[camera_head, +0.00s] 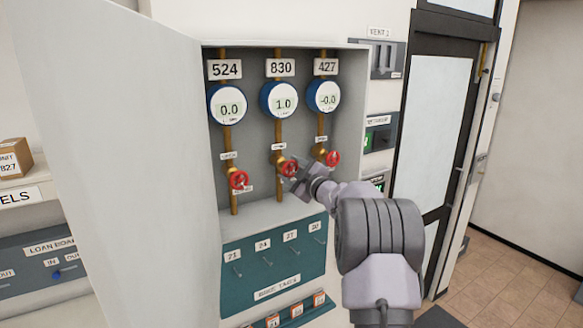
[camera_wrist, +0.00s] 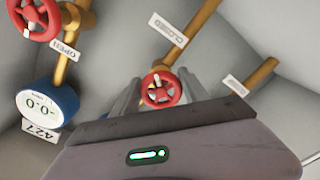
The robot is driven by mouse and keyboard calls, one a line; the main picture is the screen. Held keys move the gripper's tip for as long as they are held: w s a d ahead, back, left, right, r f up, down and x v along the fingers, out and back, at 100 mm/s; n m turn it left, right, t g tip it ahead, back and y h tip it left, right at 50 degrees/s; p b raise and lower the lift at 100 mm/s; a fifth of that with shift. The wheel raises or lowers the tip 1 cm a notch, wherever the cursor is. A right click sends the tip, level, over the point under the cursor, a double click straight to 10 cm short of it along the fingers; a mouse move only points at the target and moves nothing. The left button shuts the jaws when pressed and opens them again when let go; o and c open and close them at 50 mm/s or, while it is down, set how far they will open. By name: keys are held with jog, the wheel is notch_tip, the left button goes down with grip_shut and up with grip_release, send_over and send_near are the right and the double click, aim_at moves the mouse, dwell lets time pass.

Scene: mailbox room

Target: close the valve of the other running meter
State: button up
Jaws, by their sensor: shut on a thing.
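Three round meters hang in an open cabinet: 524 (camera_head: 227,104) reads 0.0, 830 (camera_head: 280,100) reads 1.0 and 427 (camera_head: 324,96) reads -0.0. Each has a red valve wheel on its brass pipe below: the left wheel (camera_head: 238,180), the middle wheel (camera_head: 289,167) and the right wheel (camera_head: 333,158). My gripper (camera_head: 293,173) is shut on the middle wheel, under meter 830. In the wrist view the held wheel (camera_wrist: 161,89) sits between my two fingers, partly hidden by my gripper body. Meter 427 (camera_wrist: 46,106) and its wheel (camera_wrist: 34,17) show at left there.
The wide open cabinet door (camera_head: 135,150) stands to the left. Below the meters is a teal panel of hooks (camera_head: 275,262). Grey wall units (camera_head: 385,58) and a glazed door (camera_head: 432,130) are at right, with open tiled floor (camera_head: 515,290) beyond.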

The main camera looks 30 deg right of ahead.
jog(key=shift+m+p, duration=0.45)
jog(key=shift+m, duration=1.25)
jog(key=shift+a, duration=0.1)
jog(key=o, duration=1.3)
jog(key=shift+s+f, duration=0.15)
jog(key=shift+s, duration=0.3)
jog(key=s+b, duration=0.1)
jog(key=s, duration=0.4)
jog(key=s+b, duration=0.2)
jog(key=s, duration=0.4)
jog(key=s+a+b, duration=0.1)
jog(key=s, duration=0.4)
jog(key=shift+s+b, duration=0.25)
jog(key=shift+b, duration=0.1)
